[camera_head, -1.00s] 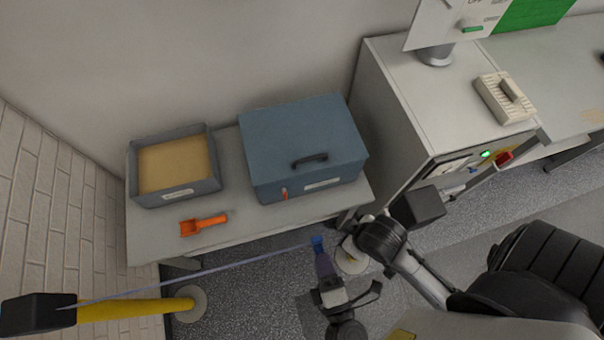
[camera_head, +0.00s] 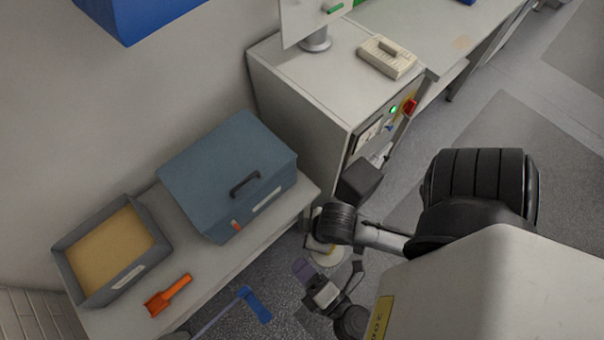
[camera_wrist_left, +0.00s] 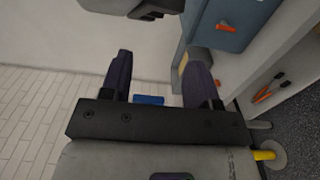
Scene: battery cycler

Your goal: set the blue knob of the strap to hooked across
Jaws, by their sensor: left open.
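The blue knob (camera_head: 256,306) is at the end of the thin grey strap (camera_head: 212,320), which runs off the bottom of the head view. My left gripper (camera_head: 303,268) is open and empty, to the right of the knob and apart from it in that picture. In the left wrist view the blue knob (camera_wrist_left: 149,100) shows between the two spread fingers of my left gripper (camera_wrist_left: 160,72), beyond the palm bar that partly hides it. A dark block (camera_head: 360,181) stands right of the blue-grey box, above my arm. My right gripper is not in view.
A low bench holds a blue-grey lidded box (camera_head: 230,165), a sand tray (camera_head: 70,267) and an orange scoop (camera_head: 168,295). A cabinet (camera_head: 300,90) stands behind. Grey floor is open at right.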

